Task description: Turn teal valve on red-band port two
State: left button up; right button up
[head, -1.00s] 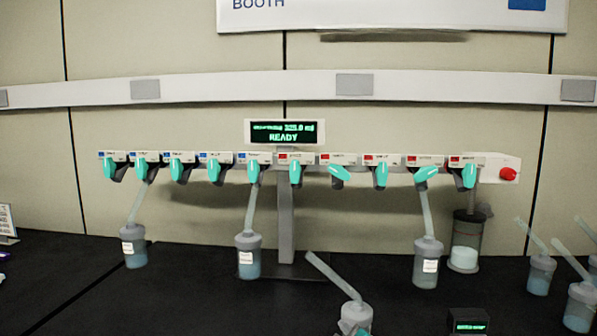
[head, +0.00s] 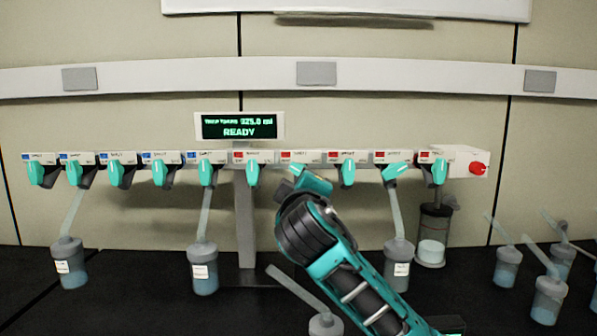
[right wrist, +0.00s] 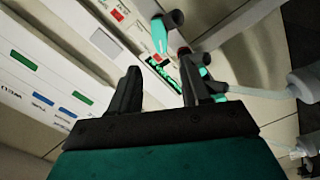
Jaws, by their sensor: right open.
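The white manifold (head: 218,157) runs across the head view, with blue-band ports on the left and red-band ports on the right, each with a teal valve. Red-band port two (head: 301,156) is the second red one from the left. My right gripper (head: 299,176) is in front of it and hides most of its valve. In the right wrist view, my right gripper (right wrist: 158,62) is open and empty. A teal valve (right wrist: 160,36) shows just past and between its fingertips, apparently not gripped; I cannot tell for sure which port it is on. My left gripper is not in view.
Neighbouring teal valves hang close by at red-band port one (head: 253,173) and port three (head: 347,172). A display (head: 239,126) reading READY stands above the manifold. More flasks (head: 508,270) stand at right.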

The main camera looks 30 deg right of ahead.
jog(key=p+x, duration=0.1)
jog(key=x, duration=1)
jog(key=shift+w, duration=0.4)
jog(key=shift+d, duration=0.1)
grip_shut()
